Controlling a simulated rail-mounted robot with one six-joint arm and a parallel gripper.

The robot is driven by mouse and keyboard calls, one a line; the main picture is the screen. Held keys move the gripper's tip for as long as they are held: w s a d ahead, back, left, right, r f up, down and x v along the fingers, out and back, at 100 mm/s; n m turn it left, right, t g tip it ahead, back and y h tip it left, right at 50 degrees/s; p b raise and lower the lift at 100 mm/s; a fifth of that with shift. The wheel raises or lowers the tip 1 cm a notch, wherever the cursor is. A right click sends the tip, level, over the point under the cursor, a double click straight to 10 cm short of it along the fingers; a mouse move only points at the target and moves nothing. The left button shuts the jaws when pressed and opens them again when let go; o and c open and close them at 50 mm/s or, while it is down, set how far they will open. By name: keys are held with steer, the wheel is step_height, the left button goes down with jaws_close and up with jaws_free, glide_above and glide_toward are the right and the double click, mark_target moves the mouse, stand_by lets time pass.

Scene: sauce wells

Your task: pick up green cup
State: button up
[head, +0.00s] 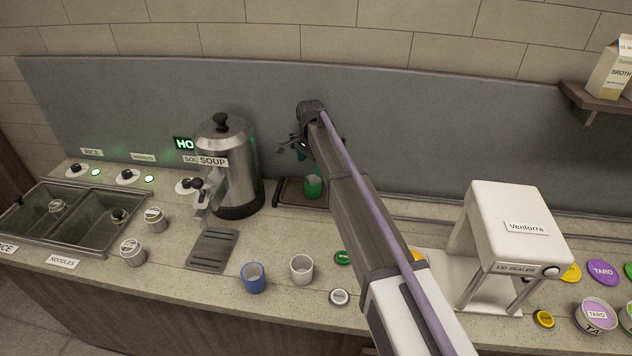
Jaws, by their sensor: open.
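The green cup (313,187) stands on a dark tray (289,192) at the back of the counter, right of the soup urn. My arm passes over its right side and hides part of the tray. My gripper (292,146) is above the cup and a little to its left, near the grey back panel. Its jaws are open and small in this view, and I see nothing between them. The gripper looks apart from the cup.
The steel soup urn (226,168) stands close on the left. A blue cup (252,277) and a white cup (301,268) are near the front edge. The lid sealer (519,226) is at right, with several lids and tubs.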

mark_target(313, 187)
steer(key=shift+m, duration=0.3)
steer(key=f+b, duration=0.1)
steer(key=b, duration=0.1)
steer(key=f+b, duration=0.2)
steer(key=d+f+b, duration=0.1)
steer(key=f, duration=0.1)
steer(key=shift+s+f+b, duration=0.25)
steer(key=shift+b, duration=0.15)
steer(key=shift+f, duration=0.1)
steer(key=shift+a, duration=0.1)
step_height(313, 187, down, 5)
steer(key=b, duration=0.5)
steer(key=shift+a+f, duration=0.1)
steer(key=shift+r, duration=0.25)
steer(key=shift+c, duration=0.2)
steer(key=c, duration=1)
steer(key=shift+r, duration=0.1)
